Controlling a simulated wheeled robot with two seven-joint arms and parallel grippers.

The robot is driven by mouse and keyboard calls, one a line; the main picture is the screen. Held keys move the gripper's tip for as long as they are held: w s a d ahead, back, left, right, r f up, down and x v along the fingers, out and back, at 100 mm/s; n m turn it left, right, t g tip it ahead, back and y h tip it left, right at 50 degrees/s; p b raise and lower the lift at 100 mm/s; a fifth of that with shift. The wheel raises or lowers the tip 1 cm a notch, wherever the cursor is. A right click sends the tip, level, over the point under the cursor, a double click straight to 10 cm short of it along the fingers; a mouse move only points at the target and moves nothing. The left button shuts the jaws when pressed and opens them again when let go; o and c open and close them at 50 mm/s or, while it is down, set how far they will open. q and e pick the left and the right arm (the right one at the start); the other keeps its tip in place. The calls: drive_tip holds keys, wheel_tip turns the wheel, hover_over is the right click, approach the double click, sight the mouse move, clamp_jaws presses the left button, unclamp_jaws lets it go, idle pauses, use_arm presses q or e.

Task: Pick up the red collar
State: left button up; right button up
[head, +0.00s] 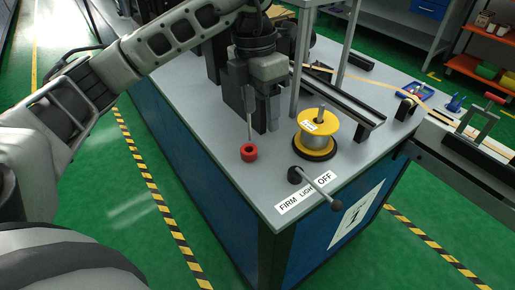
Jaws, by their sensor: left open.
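The red collar (249,153) is a small ring with a dark centre. It sits on the grey bench top (215,122), left of the yellow spool. My left gripper (260,125) is above the bench, pointing down, with its fingers open. The fingers show just above and to the right of the collar in the head view. I see no contact with the collar, and the exact height gap is hard to tell. My right gripper is not in view.
A yellow spool (319,128) with a white label stands on a black base right of the collar. A lever (315,187) with FIRM, LIGHT and OFF labels is near the front corner. A black rail (345,105) and a grey post (302,60) stand behind.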

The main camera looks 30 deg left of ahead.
use_arm(q)
drive_tip(key=a+y, duration=0.1)
drive_tip(key=a, duration=0.1)
hover_over(249, 145)
drive_tip(key=shift+n, duration=0.3)
drive_tip(key=f, duration=0.5)
drive_tip(key=shift+s+d+f, duration=0.15)
drive_tip(key=shift+d+f, duration=0.05)
drive_tip(key=shift+d, duration=0.05)
drive_tip(key=shift+s+f, duration=0.15)
drive_tip(key=shift+f, duration=1.2)
drive_tip(key=shift+s+f, duration=0.15)
drive_tip(key=shift+f, duration=1.2)
drive_tip(key=c, duration=1.1)
